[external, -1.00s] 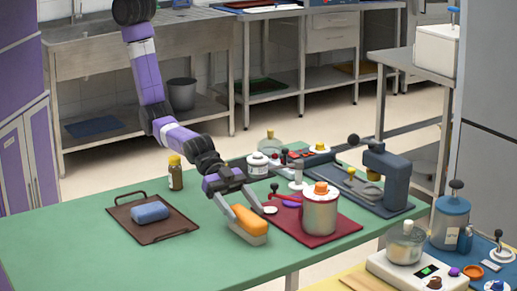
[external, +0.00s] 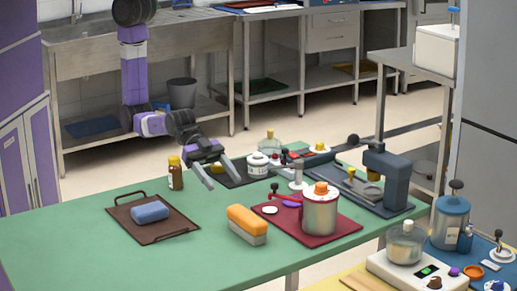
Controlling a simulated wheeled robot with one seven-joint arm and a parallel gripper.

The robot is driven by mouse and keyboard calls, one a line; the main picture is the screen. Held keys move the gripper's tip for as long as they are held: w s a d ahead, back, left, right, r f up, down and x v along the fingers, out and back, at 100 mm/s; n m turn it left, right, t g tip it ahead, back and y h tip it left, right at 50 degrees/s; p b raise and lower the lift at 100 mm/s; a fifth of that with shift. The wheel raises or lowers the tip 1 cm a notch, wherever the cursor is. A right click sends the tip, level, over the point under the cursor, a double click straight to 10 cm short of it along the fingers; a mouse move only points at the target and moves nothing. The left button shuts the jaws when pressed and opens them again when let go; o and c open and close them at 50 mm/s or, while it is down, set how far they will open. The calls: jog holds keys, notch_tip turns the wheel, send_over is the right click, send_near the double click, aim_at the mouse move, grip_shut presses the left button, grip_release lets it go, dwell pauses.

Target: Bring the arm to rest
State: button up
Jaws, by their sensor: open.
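My gripper (external: 219,180) is in the external view, above the back part of the green table (external: 130,262). Its two fingers are spread apart with nothing between them. An orange and grey brush-like block (external: 247,225) stands on the table in front of the gripper, apart from it. My arm comes down from the upper left, behind the table's back edge.
Near the gripper are a brown bottle (external: 175,178) and a white jar (external: 258,165). A brown tray (external: 127,214) holds a blue block (external: 150,211). A red mat (external: 335,232) bears a metal pot (external: 320,212). The table's left front is clear.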

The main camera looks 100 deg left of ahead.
dwell(0.6)
notch_tip(320, 180, up, 4)
jog(key=t+h, duration=0.1)
jog(key=s+a+r+n+t+y, duration=0.1)
jog(key=s+a+n+t+y, duration=0.15)
jog(key=a, duration=0.85)
jog(key=s+a+r+n+t+y, duration=0.1)
jog(key=s+a+r+n+t, duration=0.15)
jog(key=a, duration=0.75)
jog(key=s+a+f+n+y, duration=0.1)
jog(key=s+a+n+y, duration=0.3)
jog(key=s+a, duration=1.5)
jog(key=a+y, duration=0.1)
jog(key=y, duration=0.2)
jog(key=shift+f+g, duration=0.3)
jog(key=shift+g, duration=0.1)
